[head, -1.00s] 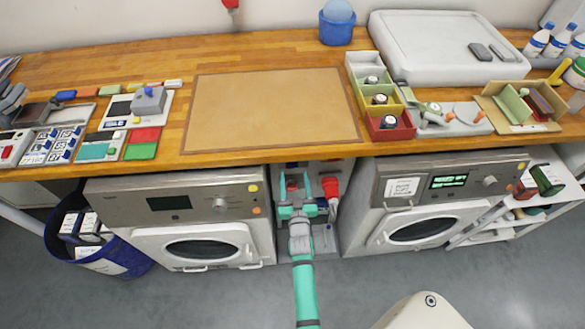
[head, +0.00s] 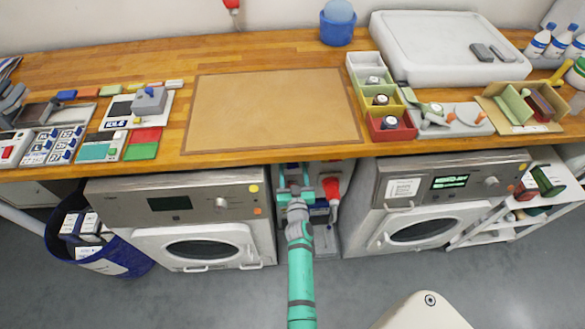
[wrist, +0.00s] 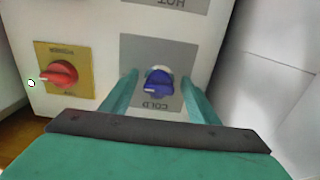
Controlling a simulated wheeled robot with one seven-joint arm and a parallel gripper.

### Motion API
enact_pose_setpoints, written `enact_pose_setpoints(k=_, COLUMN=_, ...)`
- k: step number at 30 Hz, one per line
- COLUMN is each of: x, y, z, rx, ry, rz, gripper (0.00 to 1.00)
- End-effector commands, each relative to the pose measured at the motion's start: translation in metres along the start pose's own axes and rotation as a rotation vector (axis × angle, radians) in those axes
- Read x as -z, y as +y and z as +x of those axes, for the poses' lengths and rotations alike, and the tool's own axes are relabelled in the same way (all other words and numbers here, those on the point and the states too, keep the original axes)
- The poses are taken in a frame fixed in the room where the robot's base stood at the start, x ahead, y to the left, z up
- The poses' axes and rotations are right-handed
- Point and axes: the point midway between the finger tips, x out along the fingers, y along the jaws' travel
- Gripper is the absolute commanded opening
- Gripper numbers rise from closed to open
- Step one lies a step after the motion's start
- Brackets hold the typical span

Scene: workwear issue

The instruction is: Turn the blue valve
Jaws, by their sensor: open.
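The blue valve (wrist: 158,84) is a small blue knob on a grey plate marked COLD, upside down in the wrist view, on a pale panel. My gripper (wrist: 160,77) is open, with one green finger on each side of the blue valve in that picture. I cannot tell whether either finger touches it. In the head view my gripper (head: 293,178) reaches into the gap under the counter between two washing machines. The blue valve cannot be made out in the head view.
A red knob (wrist: 60,74) on a yellow plate is left of the blue valve. The wooden counter (head: 170,80) overhangs the gap. The left machine (head: 110,207) and right machine (head: 365,190) flank my arm.

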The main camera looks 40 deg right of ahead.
Motion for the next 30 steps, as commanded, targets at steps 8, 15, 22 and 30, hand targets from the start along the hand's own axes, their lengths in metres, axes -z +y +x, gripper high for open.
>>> enact_pose_setpoints(k=8, x=-0.0002, y=0.0034, z=-0.0001, rx=-0.005, ry=0.0, rz=0.0, gripper=0.41)
enact_pose_setpoints(k=15, x=-0.0003, y=0.002, z=-0.0003, rx=-0.003, ry=-0.001, rz=-0.001, gripper=0.14)
enact_pose_setpoints(k=22, x=-0.0006, y=0.0016, z=-0.0008, rx=-0.001, ry=-0.001, rz=-0.039, gripper=0.14)
enact_pose_setpoints(k=30, x=-0.0008, y=0.0029, z=-0.0012, rx=-0.002, ry=-0.001, rz=-0.201, gripper=0.14)
